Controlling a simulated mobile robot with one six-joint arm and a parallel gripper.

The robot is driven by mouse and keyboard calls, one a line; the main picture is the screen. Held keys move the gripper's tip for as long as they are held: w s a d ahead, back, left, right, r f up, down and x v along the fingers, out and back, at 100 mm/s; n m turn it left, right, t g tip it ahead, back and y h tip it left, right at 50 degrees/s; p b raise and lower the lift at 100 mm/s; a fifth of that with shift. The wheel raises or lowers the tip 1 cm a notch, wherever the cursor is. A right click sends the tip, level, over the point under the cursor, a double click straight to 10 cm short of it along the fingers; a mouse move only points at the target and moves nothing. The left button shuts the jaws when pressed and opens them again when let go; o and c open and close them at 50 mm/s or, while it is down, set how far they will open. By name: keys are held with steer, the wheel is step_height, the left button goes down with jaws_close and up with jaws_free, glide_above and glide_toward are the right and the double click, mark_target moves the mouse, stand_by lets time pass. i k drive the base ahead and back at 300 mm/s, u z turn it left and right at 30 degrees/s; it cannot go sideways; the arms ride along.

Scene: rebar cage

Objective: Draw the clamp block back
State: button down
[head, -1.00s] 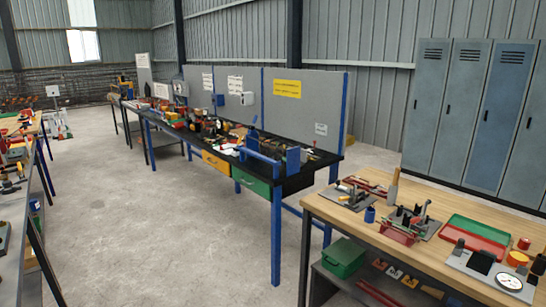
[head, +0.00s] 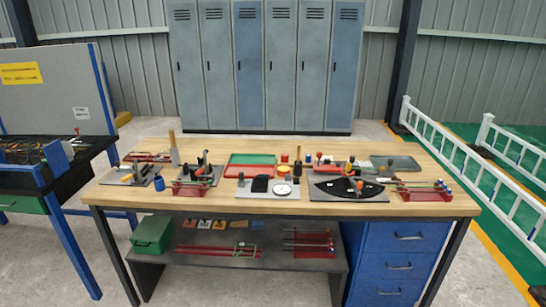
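My gripper is not in view. No part is plain enough at this distance to be named the clamp block for certain. Several small fixtures stand on a wooden-topped workbench (head: 232,205). At the left is a grey plate with a small mechanism (head: 130,176). Right of it is a plate with dark upright blocks and a lever (head: 204,172). Near the middle a pale plate (head: 256,195) carries black blocks and a round dial (head: 282,189). To the right is a dark plate with a black fan-shaped part (head: 345,188).
A green and red tray (head: 252,160) lies mid-bench; a red rack (head: 422,193) is at the right end. Below are a green box (head: 152,235) and blue drawers (head: 398,265). Lockers (head: 265,70) stand behind, a white railing (head: 460,150) right. Another bench (head: 65,170) is left.

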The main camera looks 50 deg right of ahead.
mark_target(353, 158)
steer(key=u, duration=1.2)
steer(key=k, duration=0.15)
steer(key=z, duration=2.95)
steer(key=i, duration=0.6)
steer(key=z, duration=0.2)
steer(key=k, duration=0.6)
